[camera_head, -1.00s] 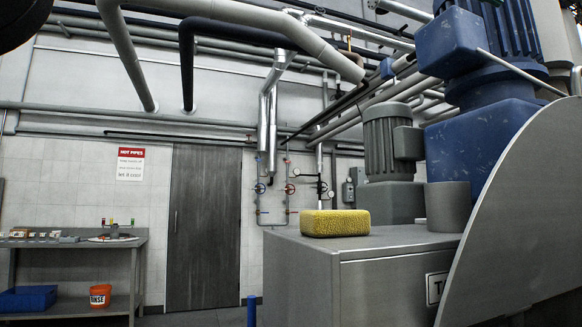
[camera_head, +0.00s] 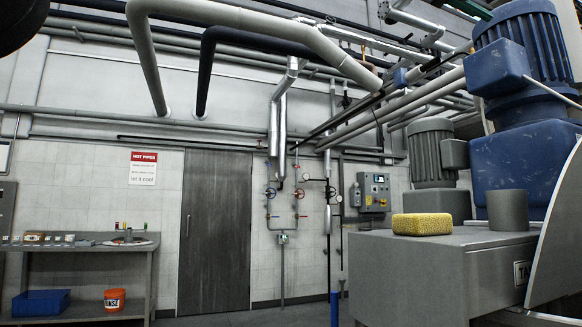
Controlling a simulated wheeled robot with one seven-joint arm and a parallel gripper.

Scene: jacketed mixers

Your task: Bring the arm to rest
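My gripper is not in view, so I cannot see whether it is open, shut or holding anything. A dark rounded shape in the top left corner is too cropped to identify.
A steel mixer housing (camera_head: 395,270) stands at the right, with a yellow sponge (camera_head: 421,224) and a grey cup (camera_head: 507,210) on top. A steel bench (camera_head: 95,247) stands at the left, with an orange bucket (camera_head: 114,300) on its lower shelf. Pipes run overhead.

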